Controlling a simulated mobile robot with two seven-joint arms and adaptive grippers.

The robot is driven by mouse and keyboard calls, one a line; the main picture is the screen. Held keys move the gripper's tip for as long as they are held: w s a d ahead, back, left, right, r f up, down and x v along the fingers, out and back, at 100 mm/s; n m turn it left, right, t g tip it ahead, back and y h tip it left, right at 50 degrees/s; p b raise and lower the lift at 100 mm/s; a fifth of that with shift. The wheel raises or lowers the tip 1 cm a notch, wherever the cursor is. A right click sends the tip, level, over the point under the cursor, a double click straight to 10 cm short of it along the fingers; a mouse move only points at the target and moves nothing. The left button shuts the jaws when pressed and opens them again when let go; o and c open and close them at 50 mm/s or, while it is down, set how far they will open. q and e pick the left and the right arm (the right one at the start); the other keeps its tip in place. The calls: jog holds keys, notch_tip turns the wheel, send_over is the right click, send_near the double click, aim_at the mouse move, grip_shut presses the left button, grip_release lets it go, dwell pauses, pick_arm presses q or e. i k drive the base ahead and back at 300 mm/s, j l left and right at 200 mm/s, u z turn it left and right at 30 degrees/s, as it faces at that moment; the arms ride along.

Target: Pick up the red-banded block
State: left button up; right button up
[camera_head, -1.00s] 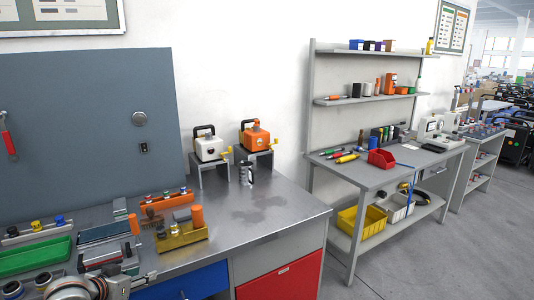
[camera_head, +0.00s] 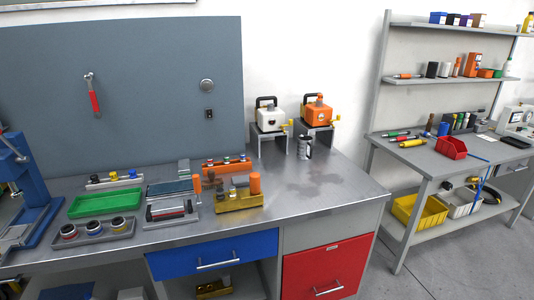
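I cannot pick out a block with a clear red band for certain. A grey tray (camera_head: 96,236) at the front left of the metal workbench holds three small round pieces. The left one (camera_head: 69,231) seems to show a reddish ring, but it is too small to be sure. An orange holder (camera_head: 227,166) with several small coloured-top pieces lies by the back panel. A yellow-brown fixture (camera_head: 239,202) with an orange cylinder (camera_head: 255,183) stands right of them. Neither of my grippers is in view.
A green tray (camera_head: 105,203) lies behind the grey tray. A blue press (camera_head: 22,190) stands at the far left. Two boxy devices, white (camera_head: 270,117) and orange (camera_head: 318,112), sit on stands at the back. The bench's right part (camera_head: 325,190) is mostly clear.

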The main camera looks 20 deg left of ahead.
aim_at(176, 207)
jog(key=u, duration=1.25)
jog(key=i+j, duration=0.15)
jog(key=j, duration=0.25)
jog(key=i+j, duration=0.15)
jog(key=j, duration=0.25)
jog(key=i+j, duration=0.15)
jog(key=j, duration=0.25)
jog(key=i+j+z, duration=0.1)
jog(key=j+z, duration=0.15)
jog(key=z, duration=0.2)
jog(key=j+z, duration=0.2)
jog(key=z, duration=0.25)
